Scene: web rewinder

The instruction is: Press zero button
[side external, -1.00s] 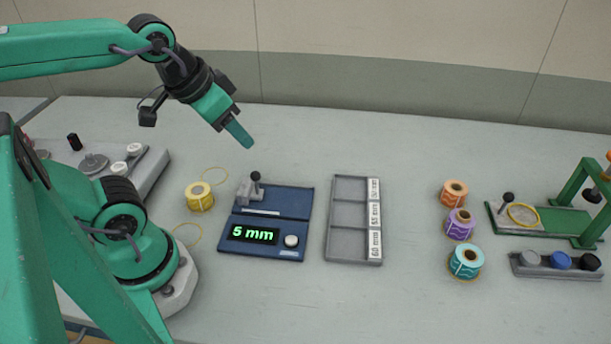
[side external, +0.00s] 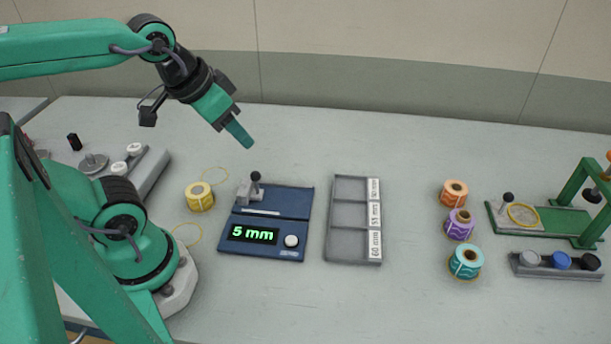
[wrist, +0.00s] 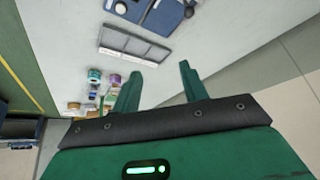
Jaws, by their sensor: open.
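The blue measuring device (side external: 262,256) lies on the table in the side view, with a lit display (side external: 251,235) reading "5 mm". A round white button (side external: 291,241) sits right of the display on the same panel. A grey clamp with a black knob (side external: 255,177) stands at the device's back left. My gripper (side external: 246,142) is raised in the air above and behind the device, apart from it. In the wrist view my gripper (wrist: 158,88) shows two spread green fingers with nothing between them. Part of the blue device (wrist: 160,14) shows at the top of that view.
A grey three-slot labelled tray (side external: 329,238) lies right of the device. A yellow roll (side external: 200,197) stands to its left. Orange (side external: 454,192), purple (side external: 460,225) and teal (side external: 466,261) rolls stand farther right, near a green stand (side external: 560,221) and a grey rack (side external: 528,268).

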